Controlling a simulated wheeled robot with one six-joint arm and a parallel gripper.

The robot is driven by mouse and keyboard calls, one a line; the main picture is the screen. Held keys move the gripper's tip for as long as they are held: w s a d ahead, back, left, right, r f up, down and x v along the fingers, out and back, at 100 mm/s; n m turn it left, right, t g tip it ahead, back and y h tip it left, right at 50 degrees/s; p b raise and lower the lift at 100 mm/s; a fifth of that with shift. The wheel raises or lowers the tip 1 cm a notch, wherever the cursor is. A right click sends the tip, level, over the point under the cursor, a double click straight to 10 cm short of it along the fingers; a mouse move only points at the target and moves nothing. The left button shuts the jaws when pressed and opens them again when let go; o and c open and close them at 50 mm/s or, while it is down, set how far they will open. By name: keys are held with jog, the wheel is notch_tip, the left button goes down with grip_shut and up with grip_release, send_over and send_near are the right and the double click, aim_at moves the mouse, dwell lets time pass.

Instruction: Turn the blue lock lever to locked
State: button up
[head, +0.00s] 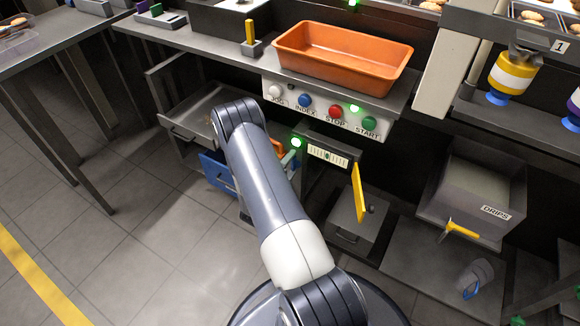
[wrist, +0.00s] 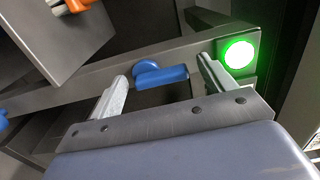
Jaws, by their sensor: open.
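In the wrist view the blue lock lever (wrist: 162,76) is mounted on a grey metal bar. It lies roughly level in the picture, with a rounded knob at its left end. My gripper (wrist: 165,85) is open, with one pale finger to the left of the lever and one to the right. The lever sits between the fingers with a gap on both sides; I cannot tell the depth between them. In the head view my arm hides the lever and most of the gripper.
A lit green lamp (wrist: 238,54) is on the bar right of the lever; it also shows in the head view (head: 296,142). A grey box or drawer with an orange handle (wrist: 75,6) is at upper left. A blue bin (head: 217,172) and yellow handle (head: 359,192) are near my arm.

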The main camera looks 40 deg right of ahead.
jog(key=p+v, duration=0.2)
jog(key=v, duration=0.8)
jog(key=shift+s+a, duration=0.15)
jog(key=shift+a, duration=0.2)
jog(key=shift+d+f, duration=0.1)
jog(key=b+x, duration=0.2)
jog(key=x, duration=0.8)
jog(key=shift+d, duration=0.25)
jog(key=shift+a, duration=0.1)
